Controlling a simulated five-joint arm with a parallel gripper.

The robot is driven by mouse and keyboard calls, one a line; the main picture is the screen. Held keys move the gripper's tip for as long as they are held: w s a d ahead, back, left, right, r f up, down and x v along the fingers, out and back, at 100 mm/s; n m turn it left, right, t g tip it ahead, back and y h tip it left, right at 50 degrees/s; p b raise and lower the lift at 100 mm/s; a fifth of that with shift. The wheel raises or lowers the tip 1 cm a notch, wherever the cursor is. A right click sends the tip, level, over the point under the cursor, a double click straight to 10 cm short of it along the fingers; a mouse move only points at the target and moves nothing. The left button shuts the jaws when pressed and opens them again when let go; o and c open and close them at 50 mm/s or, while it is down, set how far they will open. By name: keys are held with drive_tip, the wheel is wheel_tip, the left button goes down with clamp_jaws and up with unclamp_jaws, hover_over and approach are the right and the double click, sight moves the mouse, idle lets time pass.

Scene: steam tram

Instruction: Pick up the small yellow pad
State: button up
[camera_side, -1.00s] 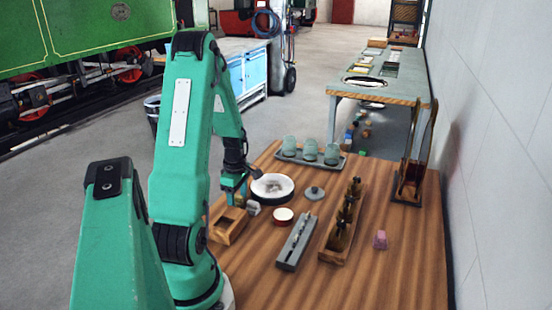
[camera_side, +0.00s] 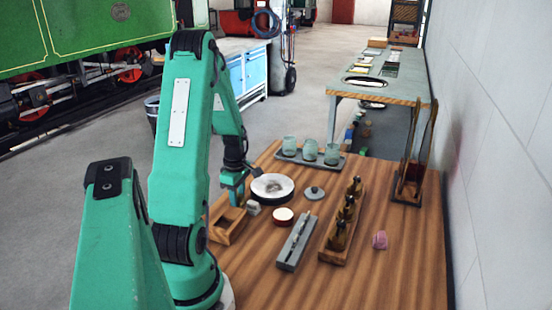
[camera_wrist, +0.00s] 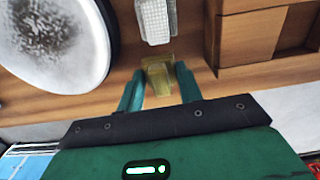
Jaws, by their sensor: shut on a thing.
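The small yellow pad (camera_wrist: 158,76) shows in the wrist view between the two green fingers of my gripper (camera_wrist: 160,84). My gripper is shut on it, low over the wooden table. I cannot tell whether the pad touches the table top. In the side view my gripper (camera_side: 237,192) is at the table's left part, between the wooden box and the round white dish, and the pad is hidden there.
The round white dish (camera_side: 272,185) is close to my gripper, and a wooden box (camera_side: 228,226) stands on its other side. A pale ribbed block (camera_wrist: 155,20) lies just beyond the pad. A grey slotted holder (camera_side: 296,243) and wooden rack (camera_side: 333,247) stand farther right.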

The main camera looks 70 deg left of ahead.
drive_tip(key=shift+r, duration=0.8)
wheel_tip(320, 180, up, 2)
drive_tip(key=shift+w+r, duration=0.1)
drive_tip(key=shift+r, duration=0.05)
drive_tip(key=w+d+r, duration=0.5)
drive_tip(key=d+r, duration=0.1)
drive_tip(key=d, duration=0.4)
drive_tip(key=shift+w+d+r, duration=0.15)
drive_tip(key=shift+d+r, duration=0.05)
drive_tip(key=shift+r, duration=0.1)
drive_tip(key=shift+o, duration=0.7)
drive_tip(key=shift+w+d+f, duration=0.25)
drive_tip(key=shift+w+d, duration=0.05)
drive_tip(key=shift+w, duration=0.5)
drive_tip(key=shift+w+d+f, duration=0.25)
drive_tip(key=shift+w+f, duration=0.05)
drive_tip(key=shift+w, duration=0.55)
drive_tip(key=shift+w+d+f, duration=0.25)
drive_tip(key=shift+w+d, duration=0.05)
drive_tip(key=shift+w, duration=0.5)
drive_tip(key=shift+c, duration=0.3)
drive_tip(key=shift+f, duration=0.15)
